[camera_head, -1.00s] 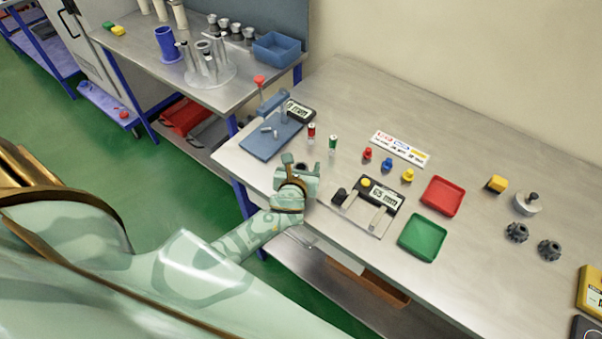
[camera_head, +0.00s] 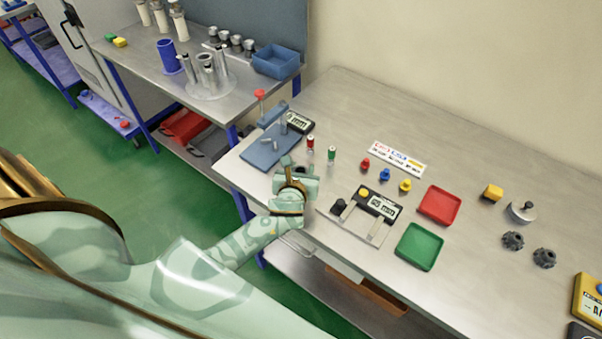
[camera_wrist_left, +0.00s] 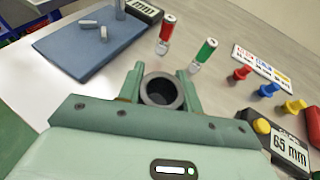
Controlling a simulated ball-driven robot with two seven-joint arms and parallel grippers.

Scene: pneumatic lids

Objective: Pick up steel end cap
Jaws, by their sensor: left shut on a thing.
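My left gripper (camera_head: 293,172) is over the front left of the steel table, just in front of the blue plate. In the left wrist view its two fingers (camera_wrist_left: 162,84) are shut on a dark grey, hollow round piece, which I take to be the steel end cap (camera_wrist_left: 162,94). Its open mouth faces the camera, and its sides sit between the fingers. In the head view the cap is small and mostly covered by the gripper. I cannot tell whether it is clear of the table. My right gripper is not in view.
A blue plate (camera_head: 258,151) with grey pins lies beyond the gripper. A measuring device (camera_head: 367,216), red tray (camera_head: 438,204) and green tray (camera_head: 419,246) lie to the right.

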